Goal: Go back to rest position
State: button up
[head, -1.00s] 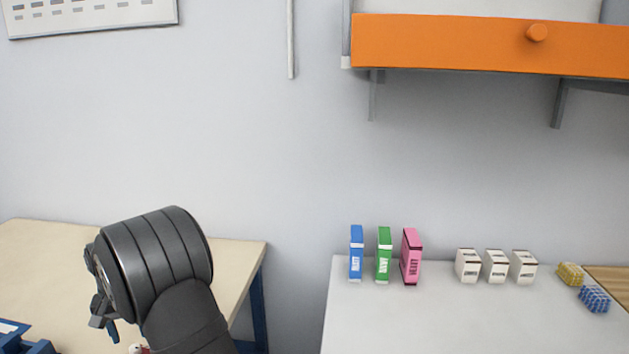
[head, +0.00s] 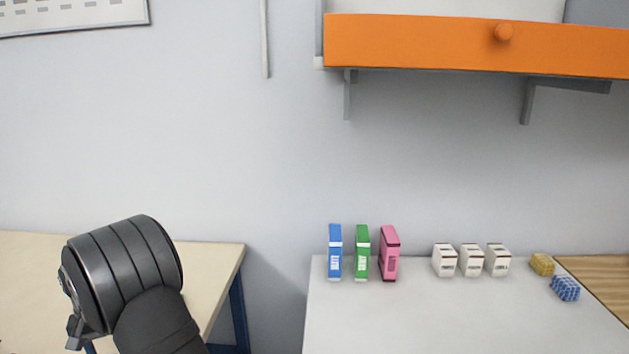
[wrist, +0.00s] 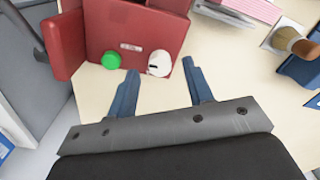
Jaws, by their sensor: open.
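My gripper (wrist: 163,92) shows in the wrist view with its two blue fingers spread apart and nothing between them. It points at a red box-like thing (wrist: 135,32) on the beige table (wrist: 92,98). A green round cap (wrist: 111,60) and a white round thing (wrist: 159,63) sit at the near side of the red thing, beyond the fingertips. In the head view my dark arm is at the lower left over the beige table, and the fingers are mostly hidden or cut off there.
An orange drawer front (head: 430,45) hangs above. A wooden-handled brush (wrist: 300,43) lies right in the wrist view.

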notch_tip(320, 180, up, 15)
notch_tip(320, 180, down, 17)
jog(key=shift+f, duration=0.15)
jog(key=shift+r+n, duration=0.25)
jog(key=shift+n, duration=0.55)
jog(key=n, duration=1.1)
jog(key=shift+n, duration=1.9)
